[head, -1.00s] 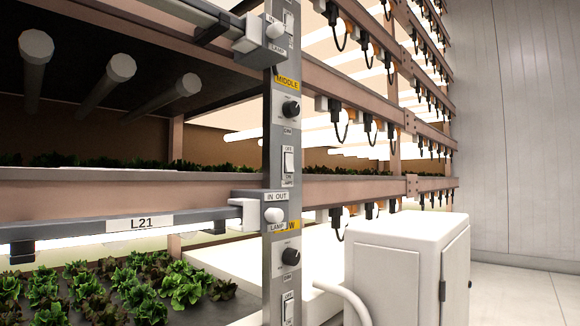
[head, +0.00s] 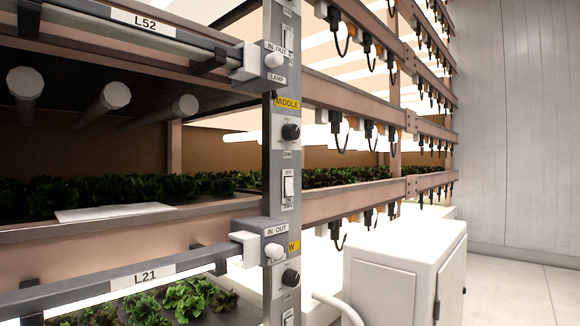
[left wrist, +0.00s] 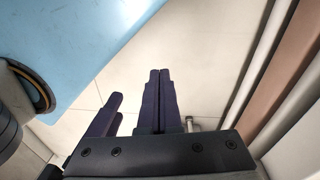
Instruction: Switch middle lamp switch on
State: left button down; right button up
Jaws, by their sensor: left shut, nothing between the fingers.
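The middle lamp switch (head: 289,187) is a white rocker on the grey upright post (head: 267,150) in the head view. OFF is printed above it and ON below. It sits below the yellow MIDDLE label (head: 287,103) and the black dimmer knob (head: 291,132). The rocker's tilt is too small to tell. The lamp tubes (head: 116,96) above the middle shelf look grey and unlit. My left gripper (left wrist: 159,72) shows only in the left wrist view, its dark fingers shut together and empty, over pale floor and away from the switch. My right gripper is not in view.
Lettuce trays fill the shelves. A white cabinet (head: 390,270) with a hose stands right of the post. Open floor (head: 510,285) lies at right.

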pick_arm(q)
jog(key=w+d+r+m+t+p, duration=0.1)
jog(key=w+r+p, duration=0.1)
jog(key=r+p, duration=0.7)
jog(key=w+r+p, duration=0.2)
jog(key=r+p, duration=0.6)
jog(key=r, duration=0.1)
jog(key=w+d+r+m+t+h+p, duration=0.2)
jog(key=w+r+m+t+p, duration=0.25)
jog(key=w, duration=0.55)
jog(key=w+d+r+m+t+h+p, duration=0.1)
jog(key=w+d+r+m+t+p, duration=0.15)
jog(key=w+r+p, duration=0.5)
jog(key=w+r+m+t+h+p, duration=0.1)
jog(key=w+r+m+t+p, duration=0.1)
jog(key=w+r+p, duration=0.1)
jog(key=w+a+r+m+t+h+p, duration=0.1)
jog(key=w+r+m+t+p, duration=0.1)
jog(key=w+r+p, duration=0.1)
jog(key=w+a+r+m+t+h+p, duration=0.1)
jog(key=w+r+m+t+h+p, duration=0.1)
jog(key=w, duration=0.3)
jog(key=shift+r+t+p, duration=0.3)
jog(key=shift+r+p, duration=0.1)
jog(key=shift+p, duration=0.4)
jog(key=shift+w+a+r+m+t+p, duration=0.1)
jog(key=shift+a+r+m+t+p, duration=0.2)
jog(key=shift+r+m+t, duration=0.25)
jog(key=shift+d, duration=0.1)
